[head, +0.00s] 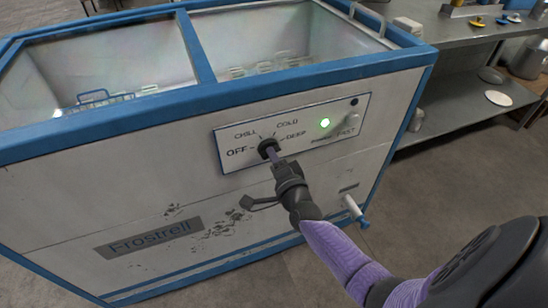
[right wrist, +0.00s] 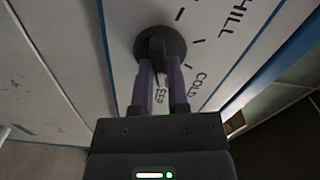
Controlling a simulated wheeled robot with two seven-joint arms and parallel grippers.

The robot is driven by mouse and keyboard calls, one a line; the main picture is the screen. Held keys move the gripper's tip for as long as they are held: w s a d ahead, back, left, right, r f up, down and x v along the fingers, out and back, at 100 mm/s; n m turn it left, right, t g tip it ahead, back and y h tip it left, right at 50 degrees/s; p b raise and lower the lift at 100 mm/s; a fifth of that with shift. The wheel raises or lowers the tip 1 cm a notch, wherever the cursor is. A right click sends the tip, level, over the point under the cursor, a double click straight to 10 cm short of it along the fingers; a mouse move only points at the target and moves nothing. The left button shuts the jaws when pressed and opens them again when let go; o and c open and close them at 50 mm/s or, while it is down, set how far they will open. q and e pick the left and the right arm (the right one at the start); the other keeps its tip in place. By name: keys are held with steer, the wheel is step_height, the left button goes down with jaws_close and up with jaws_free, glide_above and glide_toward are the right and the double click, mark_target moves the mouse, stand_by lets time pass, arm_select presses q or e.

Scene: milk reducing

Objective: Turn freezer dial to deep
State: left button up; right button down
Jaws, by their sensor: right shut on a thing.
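The freezer dial (head: 268,147) is a dark round knob on the white control panel (head: 352,113) of the chest freezer. The labels OFF, CHILL, COLD and DEEP stand around it. My right gripper (head: 275,159) reaches it from the lower right. In the right wrist view the two purple fingers (right wrist: 162,76) are shut on the raised grip of the dial (right wrist: 174,45). The DEEP label shows partly between the fingers, and COLD lies to their right. I cannot tell for certain which mark the dial points at. My left gripper is not in view.
The freezer's blue rim (head: 330,72) runs above the panel. A green light (head: 325,123) glows right of the dial. A spout with a blue end (head: 356,211) sticks out low on the front. A metal table (head: 470,62) stands at the right, with open floor before it.

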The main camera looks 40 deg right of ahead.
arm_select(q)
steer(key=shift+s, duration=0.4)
arm_select(e)
steer(key=shift+f, duration=0.1)
steer(key=c, duration=0.8)
jaws_free()
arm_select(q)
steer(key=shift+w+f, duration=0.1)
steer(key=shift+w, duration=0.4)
arm_select(e)
steer(key=shift+o, duration=0.9)
arm_select(q)
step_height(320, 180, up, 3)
steer(key=p, duration=0.3)
arm_select(e)
steer(key=v, duration=1)
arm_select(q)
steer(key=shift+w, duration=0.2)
